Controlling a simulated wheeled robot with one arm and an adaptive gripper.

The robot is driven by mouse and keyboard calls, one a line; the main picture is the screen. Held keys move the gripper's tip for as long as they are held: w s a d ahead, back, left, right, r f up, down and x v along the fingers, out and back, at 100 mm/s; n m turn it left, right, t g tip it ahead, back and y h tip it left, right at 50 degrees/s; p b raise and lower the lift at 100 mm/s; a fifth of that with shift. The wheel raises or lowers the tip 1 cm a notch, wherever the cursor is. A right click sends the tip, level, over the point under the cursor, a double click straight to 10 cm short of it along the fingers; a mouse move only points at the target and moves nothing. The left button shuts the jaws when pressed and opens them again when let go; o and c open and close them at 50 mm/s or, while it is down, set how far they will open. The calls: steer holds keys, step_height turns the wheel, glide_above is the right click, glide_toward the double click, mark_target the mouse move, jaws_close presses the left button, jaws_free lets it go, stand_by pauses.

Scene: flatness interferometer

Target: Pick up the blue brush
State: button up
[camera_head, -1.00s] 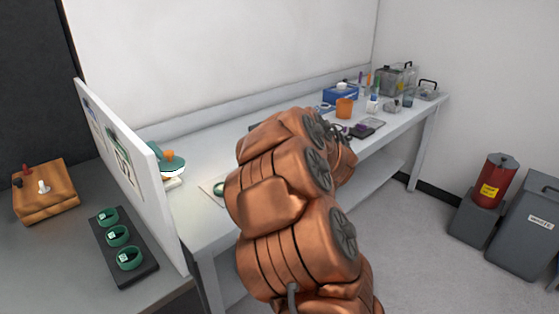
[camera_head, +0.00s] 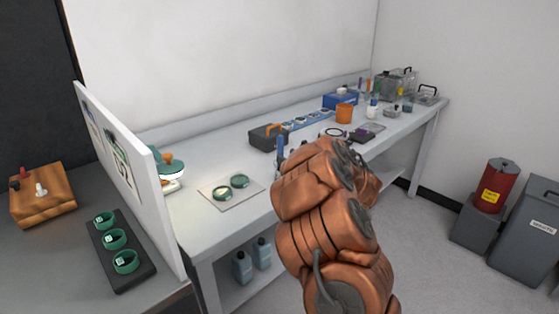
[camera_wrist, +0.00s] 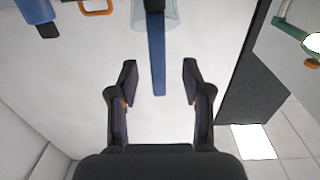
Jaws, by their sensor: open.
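The blue brush (camera_wrist: 158,55) shows in the wrist view as a long, flat blue handle. Its near end lies in the picture between my fingers, and its far end runs into a clear cup (camera_wrist: 172,18) at the top edge. My gripper (camera_wrist: 160,68) is open, with one finger on each side of the handle and a visible gap to both. I cannot tell whether the handle is at fingertip depth. In the head view a blue upright handle (camera_head: 280,146) shows just above my arm. My arm hides the gripper there.
A white upright panel (camera_head: 165,215) borders the left. Bottles (camera_head: 242,267) stand below.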

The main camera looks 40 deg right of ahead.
mark_target(282, 154)
steer(key=w, duration=0.4)
steer(key=shift+w+d+f+p, duration=0.15)
steer(key=shift+w+d+p, duration=0.15)
steer(key=shift+w, duration=0.1)
steer(key=shift+c, duration=0.4)
jaws_close()
